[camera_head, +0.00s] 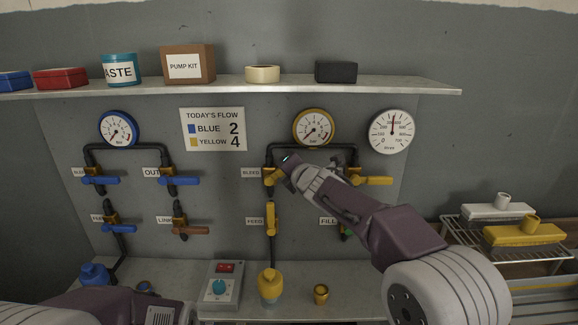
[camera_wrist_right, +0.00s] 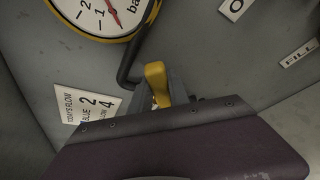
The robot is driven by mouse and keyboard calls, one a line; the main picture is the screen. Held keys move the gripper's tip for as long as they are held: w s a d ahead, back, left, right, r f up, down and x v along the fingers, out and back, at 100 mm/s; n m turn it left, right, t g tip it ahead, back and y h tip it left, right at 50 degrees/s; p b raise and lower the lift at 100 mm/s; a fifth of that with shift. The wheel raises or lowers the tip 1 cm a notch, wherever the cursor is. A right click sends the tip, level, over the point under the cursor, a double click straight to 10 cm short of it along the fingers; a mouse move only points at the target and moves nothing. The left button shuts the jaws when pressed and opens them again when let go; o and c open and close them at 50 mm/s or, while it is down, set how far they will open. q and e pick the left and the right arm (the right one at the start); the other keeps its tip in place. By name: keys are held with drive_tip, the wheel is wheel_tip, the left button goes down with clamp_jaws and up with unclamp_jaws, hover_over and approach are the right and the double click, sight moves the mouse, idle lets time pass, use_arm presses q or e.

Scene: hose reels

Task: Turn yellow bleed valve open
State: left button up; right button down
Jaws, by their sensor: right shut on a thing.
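The yellow bleed valve (camera_head: 270,176) is on the wall panel beside the BLEED label (camera_head: 250,172), below the yellow-rimmed gauge (camera_head: 313,126). My right gripper (camera_head: 287,170) reaches it from the right and covers most of its handle. In the right wrist view the yellow handle (camera_wrist_right: 155,77) stands between the fingers, and the gripper is shut on it. The handle's exact angle is partly hidden by my gripper. My left arm shows only at the bottom left of the head view; its gripper is out of view.
Other yellow-side valves are close by: the FEED valve (camera_head: 271,219) below and another yellow handle (camera_head: 374,181) to the right. Black pipes (camera_head: 310,147) run just above. A shelf (camera_head: 230,87) with boxes crosses above. A bench below holds a control box (camera_head: 222,284) and yellow bottle (camera_head: 270,284).

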drive_tip(key=shift+a+r+n+h+p, duration=0.4)
drive_tip(key=shift+r+n+p, duration=0.2)
drive_tip(key=shift+p, duration=0.15)
drive_tip(key=a+n+h+p, duration=0.1)
drive_tip(key=p, duration=0.1)
drive_tip(key=a+r+n+p, duration=0.1)
drive_tip(key=p, duration=0.1)
drive_tip(key=a+n+h+p, duration=0.1)
drive_tip(key=n+p, duration=0.1)
drive_tip(key=shift+r+g+h, duration=0.25)
drive_tip(key=shift+g+h, duration=0.05)
drive_tip(key=shift+g, duration=0.1)
drive_tip(key=shift+a+n+h+p, duration=0.4)
drive_tip(key=shift+a+n+p, duration=0.1)
drive_tip(key=shift+p, duration=0.7)
drive_tip(key=shift+a+f+n+p, duration=0.2)
drive_tip(key=shift+a+n+p, duration=0.05)
drive_tip(key=shift+n+p, duration=0.2)
drive_tip(key=shift+f, duration=0.1)
drive_tip(key=c, duration=1.2)
unclamp_jaws()
drive_tip(key=shift+c, duration=0.2)
drive_tip(key=shift+s, duration=0.1)
